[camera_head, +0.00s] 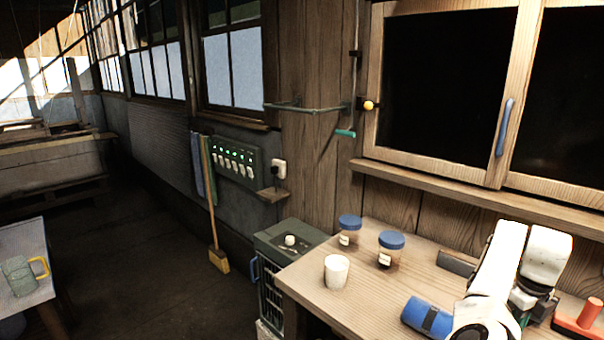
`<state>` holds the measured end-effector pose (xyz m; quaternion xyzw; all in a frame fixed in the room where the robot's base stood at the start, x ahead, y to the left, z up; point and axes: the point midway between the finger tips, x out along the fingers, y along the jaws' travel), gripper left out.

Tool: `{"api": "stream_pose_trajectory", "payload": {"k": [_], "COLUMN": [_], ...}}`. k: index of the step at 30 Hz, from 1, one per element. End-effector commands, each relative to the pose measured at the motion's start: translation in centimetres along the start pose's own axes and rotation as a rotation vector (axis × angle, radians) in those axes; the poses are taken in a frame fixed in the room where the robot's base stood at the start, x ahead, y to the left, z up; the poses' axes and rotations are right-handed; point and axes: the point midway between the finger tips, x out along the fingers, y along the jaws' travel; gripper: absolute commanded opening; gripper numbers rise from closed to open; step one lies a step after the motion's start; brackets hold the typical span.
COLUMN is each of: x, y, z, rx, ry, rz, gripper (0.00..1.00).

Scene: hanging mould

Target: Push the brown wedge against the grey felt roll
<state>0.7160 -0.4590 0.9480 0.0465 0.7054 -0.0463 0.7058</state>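My white arm reaches over the right part of the wooden bench. Dark parts at its end, seemingly my gripper (532,305), show low beside the white links; the fingers cannot be made out. A dark grey, long low piece (457,263) lies at the back of the bench, left of my arm; I cannot tell whether it is the grey felt roll. No brown wedge can be made out; my arm covers part of the bench.
A blue roll with a dark band (428,317) lies at the bench front beside my arm. A white cup (336,271) and two blue-lidded jars (391,249) stand to the left. A red-handled tool (580,320) lies at the right. The bench (375,300) is clear between cup and roll.

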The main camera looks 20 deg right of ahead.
Motion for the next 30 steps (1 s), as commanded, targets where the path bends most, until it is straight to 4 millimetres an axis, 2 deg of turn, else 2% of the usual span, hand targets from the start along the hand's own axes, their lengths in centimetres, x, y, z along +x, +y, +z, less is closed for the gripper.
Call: {"api": "stream_pose_trajectory", "payload": {"k": [15, 22, 30], "x": [-0.9, -0.8, -3.1], "y": [2.2, 2.6, 3.0], "z": [-1.2, -1.5, -1.8], "rx": [0.0, 0.0, 0.0], "ry": [0.001, 0.001, 0.0], "rz": [0.001, 0.0, 0.0], "gripper": [0.0, 0.0, 0.0]}}
